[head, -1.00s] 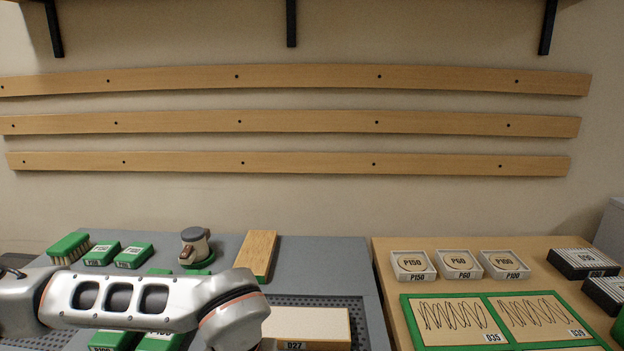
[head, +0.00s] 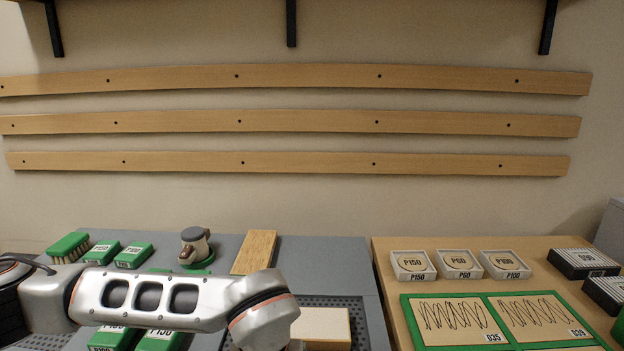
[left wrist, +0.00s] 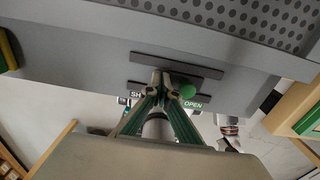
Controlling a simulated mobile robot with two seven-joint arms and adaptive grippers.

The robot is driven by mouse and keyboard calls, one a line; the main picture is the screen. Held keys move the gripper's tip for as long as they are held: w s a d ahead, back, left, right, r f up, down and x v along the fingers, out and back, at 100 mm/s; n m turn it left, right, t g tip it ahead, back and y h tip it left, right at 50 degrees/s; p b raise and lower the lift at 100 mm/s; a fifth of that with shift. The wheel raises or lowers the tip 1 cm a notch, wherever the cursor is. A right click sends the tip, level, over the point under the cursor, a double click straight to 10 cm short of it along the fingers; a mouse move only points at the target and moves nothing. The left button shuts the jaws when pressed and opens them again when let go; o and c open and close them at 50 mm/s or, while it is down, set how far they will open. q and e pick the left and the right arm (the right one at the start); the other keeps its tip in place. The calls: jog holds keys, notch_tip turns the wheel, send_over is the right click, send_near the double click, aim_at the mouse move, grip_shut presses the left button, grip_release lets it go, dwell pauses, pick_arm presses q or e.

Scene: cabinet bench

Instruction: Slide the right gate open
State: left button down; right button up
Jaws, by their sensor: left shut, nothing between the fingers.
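In the left wrist view, a green round knob (left wrist: 187,91) sits on the front of the grey bench, between two dark rails (left wrist: 165,62). Just below it is a label reading OPEN (left wrist: 193,105); a label beginning SH (left wrist: 136,95) is to the left, partly hidden by my finger. My left gripper (left wrist: 160,78) is shut and empty, its fingertips at the rails just left of the knob. I cannot tell whether they touch the knob. The gate's opening is not visible. In the head view only my left arm shows; its gripper is out of sight. My right gripper is in neither view.
The perforated grey bench top (head: 362,312) holds a brush (head: 70,245), green blocks, a sander (head: 195,246) and a wooden block (head: 254,251). A wooden table (head: 386,262) with small trays (head: 412,265) and green-framed panels (head: 447,321) stands right.

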pick_arm(q)
jog(key=shift+d, duration=1.1)
jog(key=shift+a, duration=0.65)
jog(key=shift+r+p, duration=1.4)
jog(key=shift+r, duration=0.75)
notch_tip(320, 180, up, 4)
jog(key=shift+f+p, duration=0.15)
jog(key=shift+p, duration=0.75)
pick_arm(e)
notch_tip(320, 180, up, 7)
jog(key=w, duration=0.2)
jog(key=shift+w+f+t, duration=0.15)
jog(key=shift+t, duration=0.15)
